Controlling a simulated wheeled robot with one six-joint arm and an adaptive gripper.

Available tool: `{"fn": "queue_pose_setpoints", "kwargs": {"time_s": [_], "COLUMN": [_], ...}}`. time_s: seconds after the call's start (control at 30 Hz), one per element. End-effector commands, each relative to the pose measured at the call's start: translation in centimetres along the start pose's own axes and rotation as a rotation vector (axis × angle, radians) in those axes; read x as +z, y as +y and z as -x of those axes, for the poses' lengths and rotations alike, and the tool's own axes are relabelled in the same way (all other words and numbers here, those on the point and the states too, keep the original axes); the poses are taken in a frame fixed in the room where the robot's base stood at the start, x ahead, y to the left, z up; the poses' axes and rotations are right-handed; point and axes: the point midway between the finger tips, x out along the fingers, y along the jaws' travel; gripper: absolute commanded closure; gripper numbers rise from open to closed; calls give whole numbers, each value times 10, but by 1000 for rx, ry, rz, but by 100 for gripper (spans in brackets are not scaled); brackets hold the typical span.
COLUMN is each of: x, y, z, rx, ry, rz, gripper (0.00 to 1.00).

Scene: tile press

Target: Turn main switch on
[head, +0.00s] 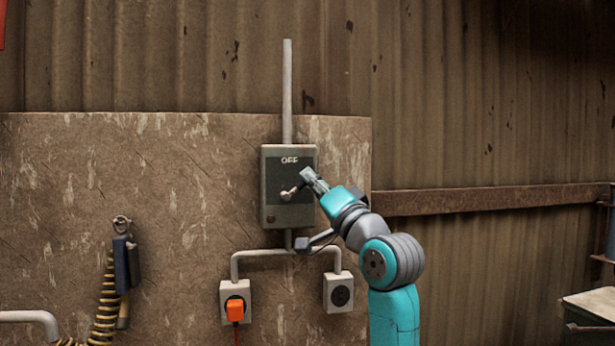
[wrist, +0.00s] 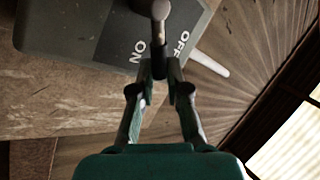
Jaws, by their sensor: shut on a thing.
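The main switch is a grey box (head: 270,205) on the wall panel, with OFF lettered at its top. Its lever (head: 292,192) pokes out from the lower middle of the front and leans up and right towards my gripper (head: 307,176). In the wrist view, the lever (wrist: 158,28) comes down from the top edge between the ON and OFF letters of the box (wrist: 75,30). My gripper (wrist: 160,75) is shut on the lever's end there. In the head view, my gripper hides the ON letters.
A conduit (head: 287,80) rises above the box. Pipes below lead to two sockets, the left with an orange plug (head: 235,309), the right one (head: 340,293) empty. A dark hand tool with a coiled yellow hose (head: 106,300) hangs at left. A rusty beam (head: 480,198) runs right.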

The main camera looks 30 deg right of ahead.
Motion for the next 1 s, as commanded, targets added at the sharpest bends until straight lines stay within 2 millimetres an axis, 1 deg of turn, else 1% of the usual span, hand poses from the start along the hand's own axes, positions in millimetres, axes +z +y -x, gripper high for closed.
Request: {"fn": "queue_pose_setpoints", "kwargs": {"time_s": [0.2, 0.5, 0.8, 1.0], "x": [4, 10, 15, 17], "y": [11, 22, 28, 30], "z": [7, 15, 19, 20], "rx": [2, 1, 1, 1], "ry": [112, 249, 334, 358], "rz": [-168, -372, -499, -535], "gripper": [100, 100, 100, 100]}}
